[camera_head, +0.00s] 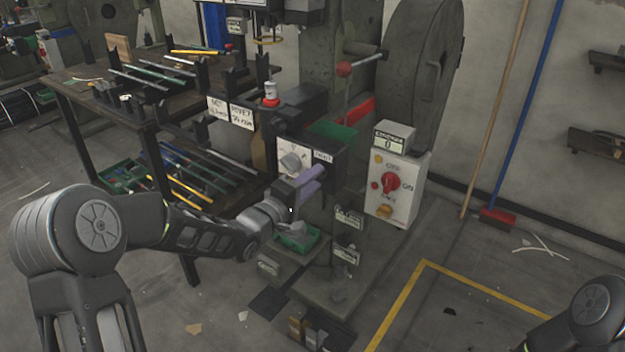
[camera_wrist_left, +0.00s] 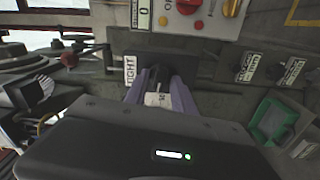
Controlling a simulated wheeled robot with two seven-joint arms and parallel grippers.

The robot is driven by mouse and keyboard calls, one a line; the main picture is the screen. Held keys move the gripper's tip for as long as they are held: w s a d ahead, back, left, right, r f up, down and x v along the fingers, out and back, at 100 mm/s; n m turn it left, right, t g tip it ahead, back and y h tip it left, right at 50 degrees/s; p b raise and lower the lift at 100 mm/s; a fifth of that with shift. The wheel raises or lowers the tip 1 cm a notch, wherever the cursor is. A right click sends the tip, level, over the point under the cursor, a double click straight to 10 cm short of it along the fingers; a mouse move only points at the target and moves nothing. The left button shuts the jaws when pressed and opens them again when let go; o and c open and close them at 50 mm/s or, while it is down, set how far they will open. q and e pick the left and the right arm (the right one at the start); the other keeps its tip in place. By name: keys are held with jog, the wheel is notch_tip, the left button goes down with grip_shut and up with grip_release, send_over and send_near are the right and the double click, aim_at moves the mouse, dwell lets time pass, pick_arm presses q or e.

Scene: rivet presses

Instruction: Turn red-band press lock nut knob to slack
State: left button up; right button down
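The press (camera_head: 335,60) has a red strip (camera_head: 360,110) beside its frame. A black box (camera_head: 325,180) on its front carries a TIGHT label (camera_head: 322,157); the label also shows in the left wrist view (camera_wrist_left: 130,70). A grey knob (camera_head: 291,162) sits on a white plate left of that label. My left gripper (camera_head: 316,179) has its two purple fingers apart, pointing at the black box just below the label. In the left wrist view, a dark part with a pale tag (camera_wrist_left: 158,99) shows between the fingers; contact cannot be made out. My right gripper is out of view.
A white control box (camera_head: 397,190) with a red switch stands right of the left gripper. A rack table (camera_head: 75,95) with rods is at the left. A green tray (camera_head: 297,239) lies below the gripper. A red broom (camera_head: 497,218) leans at the right wall.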

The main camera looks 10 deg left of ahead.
pick_arm(q)
jog(key=shift+o, duration=0.4)
jog(key=v, duration=0.7)
jog(key=shift+s+p, duration=0.35)
jog(key=shift+p, duration=0.1)
jog(key=shift+a, duration=0.1)
